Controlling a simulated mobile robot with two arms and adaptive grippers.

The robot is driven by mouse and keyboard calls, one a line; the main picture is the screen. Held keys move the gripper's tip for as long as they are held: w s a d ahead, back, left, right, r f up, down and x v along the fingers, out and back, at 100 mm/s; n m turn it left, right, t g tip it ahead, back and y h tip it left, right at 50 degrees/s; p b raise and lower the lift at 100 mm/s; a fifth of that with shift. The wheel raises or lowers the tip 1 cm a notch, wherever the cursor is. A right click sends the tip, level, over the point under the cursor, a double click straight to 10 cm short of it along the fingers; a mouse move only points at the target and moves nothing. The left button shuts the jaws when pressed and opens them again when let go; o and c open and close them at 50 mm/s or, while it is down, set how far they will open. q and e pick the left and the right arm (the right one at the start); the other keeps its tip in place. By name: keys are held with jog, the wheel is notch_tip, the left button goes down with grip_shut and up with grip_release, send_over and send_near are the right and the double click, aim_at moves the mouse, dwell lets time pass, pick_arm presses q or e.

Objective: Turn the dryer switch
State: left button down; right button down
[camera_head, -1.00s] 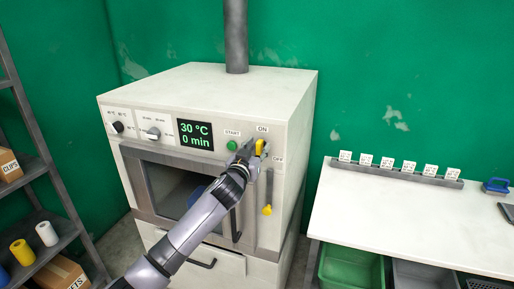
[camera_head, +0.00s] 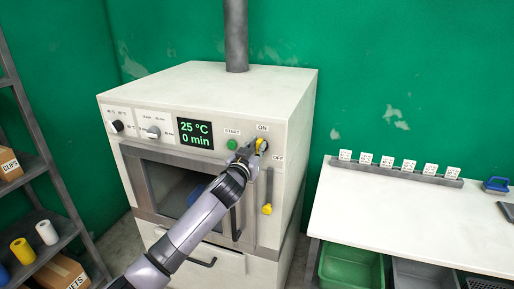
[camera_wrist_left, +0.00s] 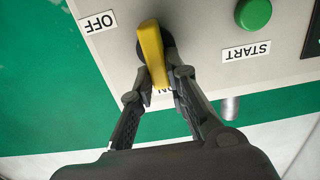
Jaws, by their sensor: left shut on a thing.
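The dryer (camera_head: 215,95) is a white box with a control panel on its upper front. Its yellow switch (camera_head: 263,145) is at the panel's right end, between the ON and OFF labels; it shows large in the left wrist view (camera_wrist_left: 151,50). My left gripper (camera_head: 251,148) is at the switch, and in the left wrist view its fingers (camera_wrist_left: 160,88) are shut on the switch handle, whose end lies near the partly hidden ON label. The display (camera_head: 195,134) reads 25 °C and 0 min. My right gripper is not in view.
The green START button (camera_head: 232,144) is just left of the switch. A white table (camera_head: 400,215) stands at right, a shelf (camera_head: 50,215) at left.

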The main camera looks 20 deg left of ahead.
pick_arm(q)
jog(key=shift+n, duration=0.3)
jog(key=n, duration=0.2)
jog(key=shift+a+f+n+b, duration=0.1)
jog(key=shift+a+n+b, duration=0.1)
jog(key=shift+n+b, duration=0.15)
jog(key=shift+a+f+n+p, duration=0.3)
jog(key=shift+n+p, duration=0.2)
jog(key=shift+n, duration=1.9)
jog(key=shift+a+f+n+p, duration=0.25)
jog(key=shift+n+p, duration=0.2)
jog(key=shift+n, duration=2)
jog(key=shift+a+f+n+p, duration=0.25)
jog(key=shift+n+p, duration=0.25)
jog(key=shift+n, duration=1.9)
jog(key=shift+f, duration=0.1)
jog(key=c, duration=1.6)
grip_release()
jog(key=shift+o, duration=0.2)
